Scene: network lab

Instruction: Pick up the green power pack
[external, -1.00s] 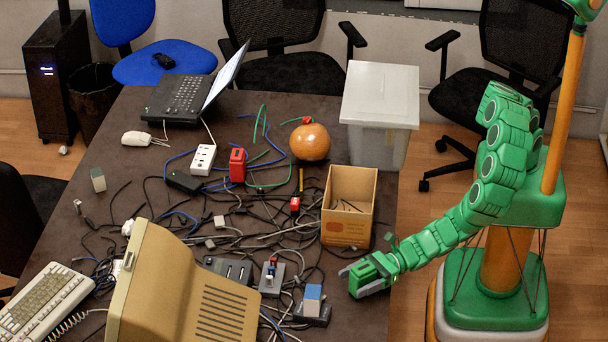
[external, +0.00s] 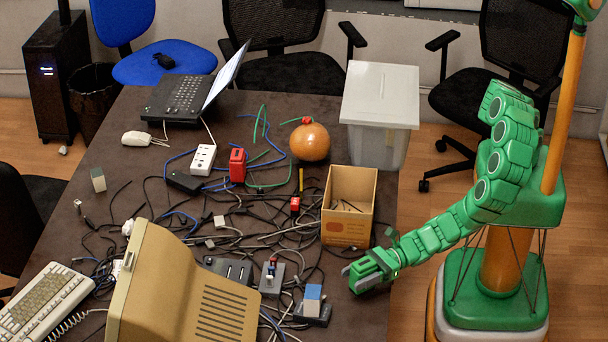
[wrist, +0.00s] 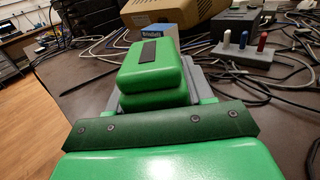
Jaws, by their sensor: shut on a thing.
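The green power pack (wrist: 150,72) is a rounded green block with a dark strip on top. It fills the space between the grey fingers of my gripper (wrist: 153,90) in the wrist view. In the external view my gripper (external: 356,275) is at the table's right edge, shut on the pack (external: 364,268). The pack's underside is hidden, so I cannot tell whether it touches the table.
An open cardboard box (external: 346,229) stands just behind my gripper. A blue-topped block (external: 312,297) and a grey unit with coloured plugs (external: 271,281) are to its left. Tangled cables cover the middle of the dark table (external: 110,165). A lidded plastic bin (external: 380,100) stands farther back.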

